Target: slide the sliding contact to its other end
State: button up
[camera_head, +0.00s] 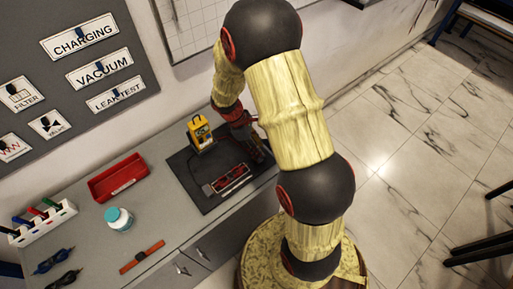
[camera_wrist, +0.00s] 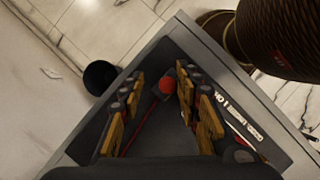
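A red round knob (camera_wrist: 167,85), which looks like the sliding contact, shows between my fingertips in the wrist view. A thin red bar (camera_wrist: 143,128) runs from near it toward the bottom of that view. My gripper (camera_wrist: 160,79) is open, one finger on each side of the knob; a gap shows on the left, and I cannot tell whether the right finger touches it. In the head view my gripper (camera_head: 258,151) is low over the right part of the black mat (camera_head: 205,201). A red-and-grey fixture (camera_head: 232,178) lies on the mat to its left.
A yellow device (camera_head: 201,134) stands at the mat's back edge. A red tray (camera_head: 118,177), a white-and-teal jar (camera_head: 119,219) and an orange-red strip (camera_head: 142,257) are on the counter to the left. In the wrist view a pale slotted strip (camera_wrist: 238,120) lies right of my fingers.

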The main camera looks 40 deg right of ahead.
jog(key=shift+o, duration=0.2)
jog(key=shift+a, duration=0.15)
jog(key=v, duration=1.2)
jog(key=s+a+r+m+t+y, duration=0.1)
jog(key=s+a+r+m+t, duration=0.3)
jog(key=s+a+r, duration=0.2)
jog(key=s+a+r+m+t+y, duration=0.2)
jog(key=s+a+r+m+t, duration=0.2)
jog(key=s+r, duration=0.6)
notch_tip(320, 180, up, 5)
jog(key=shift+s+a+r+m+t, duration=0.1)
jog(key=shift+s+a+m+t, duration=0.25)
jog(key=shift+a+m, duration=0.6)
